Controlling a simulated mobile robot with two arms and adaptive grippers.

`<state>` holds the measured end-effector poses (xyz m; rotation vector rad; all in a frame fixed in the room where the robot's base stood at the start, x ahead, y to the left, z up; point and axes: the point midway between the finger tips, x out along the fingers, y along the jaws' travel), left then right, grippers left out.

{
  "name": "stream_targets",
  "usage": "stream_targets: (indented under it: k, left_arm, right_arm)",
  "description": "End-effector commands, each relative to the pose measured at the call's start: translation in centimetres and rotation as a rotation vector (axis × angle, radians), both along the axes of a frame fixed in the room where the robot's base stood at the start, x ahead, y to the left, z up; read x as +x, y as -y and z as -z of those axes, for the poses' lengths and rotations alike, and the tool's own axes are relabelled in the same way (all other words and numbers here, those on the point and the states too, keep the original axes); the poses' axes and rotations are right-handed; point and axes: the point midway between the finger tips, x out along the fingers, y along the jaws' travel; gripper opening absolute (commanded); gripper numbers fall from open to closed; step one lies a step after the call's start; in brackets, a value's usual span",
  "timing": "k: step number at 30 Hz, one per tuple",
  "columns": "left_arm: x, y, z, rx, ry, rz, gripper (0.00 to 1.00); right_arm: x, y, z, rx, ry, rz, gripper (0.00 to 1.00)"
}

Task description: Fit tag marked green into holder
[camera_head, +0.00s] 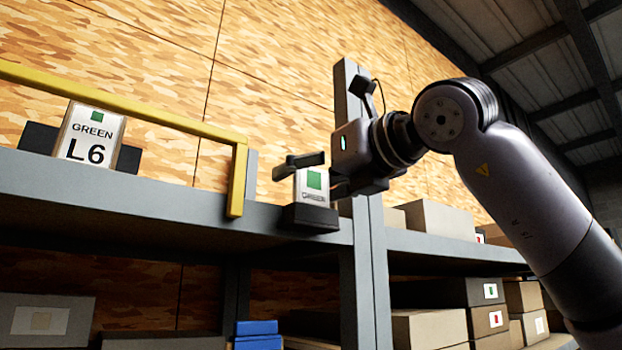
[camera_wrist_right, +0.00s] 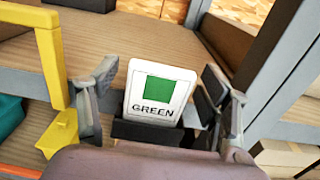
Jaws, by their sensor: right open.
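A white tag with a green square (camera_head: 312,186) stands upright in a black holder (camera_head: 310,217) at the shelf's front edge. In the right wrist view the tag (camera_wrist_right: 161,95) reads GREEN, and its lower end meets the black holder (camera_wrist_right: 150,132); how deep it sits cannot be told. My right gripper (camera_head: 316,172) is open around the tag, with one finger on each side. In the right wrist view gaps show between the fingers and the tag. A larger sign (camera_head: 90,135) marked GREEN L6 stands at the left of the shelf. My left gripper is not in view.
A yellow rail (camera_head: 130,107) runs along the shelf and comes down left of the holder. A grey upright post (camera_head: 362,230) stands just right of it. Boxes (camera_head: 437,218) fill the shelves at the right. The shelf between the rail and sign is mostly clear.

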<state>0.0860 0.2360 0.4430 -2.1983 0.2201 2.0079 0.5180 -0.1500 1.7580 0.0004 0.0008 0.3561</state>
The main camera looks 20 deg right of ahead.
Motion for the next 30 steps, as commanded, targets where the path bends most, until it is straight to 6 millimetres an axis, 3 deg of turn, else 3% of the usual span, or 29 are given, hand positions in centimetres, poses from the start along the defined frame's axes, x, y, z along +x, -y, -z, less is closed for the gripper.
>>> stream_targets:
  k: [18, 30]
  left_arm:
    - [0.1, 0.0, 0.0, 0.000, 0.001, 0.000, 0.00]
    - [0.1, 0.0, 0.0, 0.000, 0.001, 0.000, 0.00]
  right_arm:
    - [-10.0, 3.8, -0.1, 0.001, 0.003, 0.000, 0.72]
    - [-11.1, 4.1, 0.0, 0.000, 0.001, 0.000, 0.72]
